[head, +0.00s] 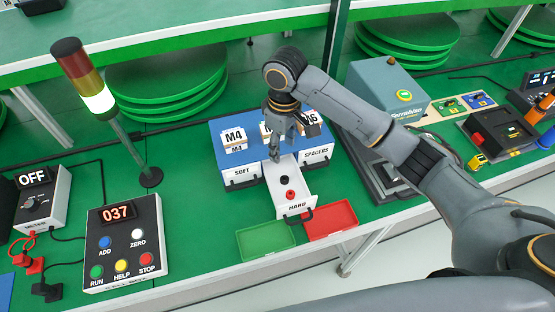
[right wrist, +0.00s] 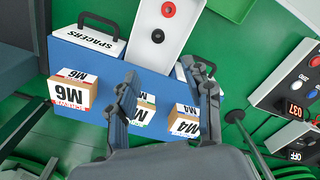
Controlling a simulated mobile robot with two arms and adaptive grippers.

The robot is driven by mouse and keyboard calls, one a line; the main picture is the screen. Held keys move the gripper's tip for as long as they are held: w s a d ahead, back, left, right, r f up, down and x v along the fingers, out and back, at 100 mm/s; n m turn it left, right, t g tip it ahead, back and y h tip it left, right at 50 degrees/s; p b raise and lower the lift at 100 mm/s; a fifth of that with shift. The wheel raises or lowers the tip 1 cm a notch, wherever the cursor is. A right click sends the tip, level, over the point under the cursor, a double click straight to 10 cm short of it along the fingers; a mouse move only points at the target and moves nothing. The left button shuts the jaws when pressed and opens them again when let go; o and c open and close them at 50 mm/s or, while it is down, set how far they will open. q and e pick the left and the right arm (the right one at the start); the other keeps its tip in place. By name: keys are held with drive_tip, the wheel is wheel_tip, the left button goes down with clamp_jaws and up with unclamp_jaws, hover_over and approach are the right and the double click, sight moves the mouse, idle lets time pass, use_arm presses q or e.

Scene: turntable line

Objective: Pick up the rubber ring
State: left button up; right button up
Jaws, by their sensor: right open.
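A white drawer (head: 307,183) labelled HARD is pulled out from a blue cabinet (head: 198,132). In it lie a black ring (head: 284,180) and a red ring (head: 291,195), apart from each other. I cannot tell which is the rubber one. The right wrist view shows the black ring (right wrist: 158,36) and the red ring (right wrist: 168,9) with its centre hole. My right gripper (head: 277,154) is above the cabinet, close to the back of the drawer, open and empty. In the right wrist view its spread fingers (right wrist: 168,78) point toward the rings. My left gripper is out of view.
Boxes marked M4 (head: 234,136) and M6 (head: 311,122) stand on the cabinet. Closed SOFT (head: 240,174) and SPACERS (head: 317,156) drawers flank the open one. A green tray (head: 265,240) and red tray (head: 331,220) lie in front. A signal lamp (head: 82,75) stands left.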

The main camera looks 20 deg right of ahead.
drive_tip(key=p, duration=0.1)
hover_over(285, 179)
drive_tip(key=f, duration=0.6)
drive_tip(key=shift+a+f, duration=0.2)
drive_tip(key=shift+a, duration=0.05)
drive_tip(key=shift+w+d+f+p, duration=0.1)
drive_tip(key=shift+f+p, duration=0.2)
drive_tip(key=shift+f, duration=0.65)
wheel_tip(285, 179, down, 4)
drive_tip(key=shift+d+r+p, duration=0.15)
drive_tip(key=shift+r+p, duration=0.05)
drive_tip(key=shift+p, duration=0.3)
drive_tip(key=shift+f, duration=0.45)
drive_tip(key=c, duration=0.7)
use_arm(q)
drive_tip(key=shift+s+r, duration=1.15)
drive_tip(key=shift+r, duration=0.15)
use_arm(e)
drive_tip(key=shift+c, duration=0.5)
